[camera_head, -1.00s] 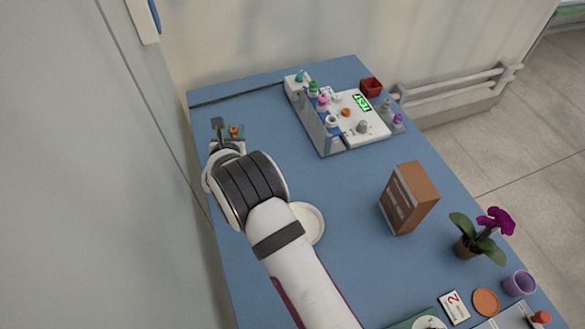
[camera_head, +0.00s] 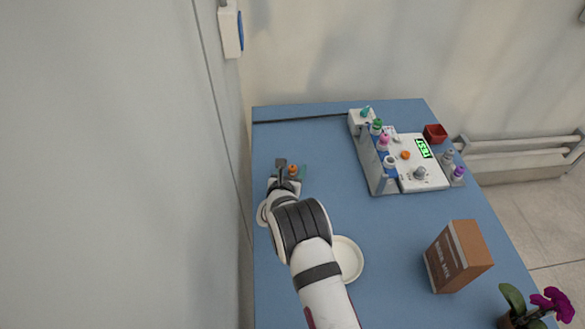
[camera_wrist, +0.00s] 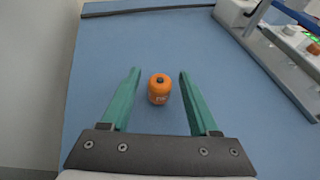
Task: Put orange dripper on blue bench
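The orange dripper (camera_wrist: 159,88), a small bottle with a dark tip on top, stands upright on the blue bench (camera_wrist: 150,40). In the wrist view it is between the two green fingers of my gripper (camera_wrist: 158,90), with a gap on either side. My gripper is open and does not touch it. In the head view the dripper (camera_head: 292,169) shows as a small orange spot beside my gripper (camera_head: 290,172) at the bench's left side. The blue bench (camera_head: 385,240) fills the middle of the head view.
A white console (camera_head: 424,180) with a green display and a rack of small bottles stand at the back right. A red pot (camera_head: 435,132) is behind it. A cream saucer (camera_head: 348,258) lies beside my arm. A brown box (camera_head: 458,257) and a potted purple orchid (camera_head: 553,303) are right. The bench centre is clear.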

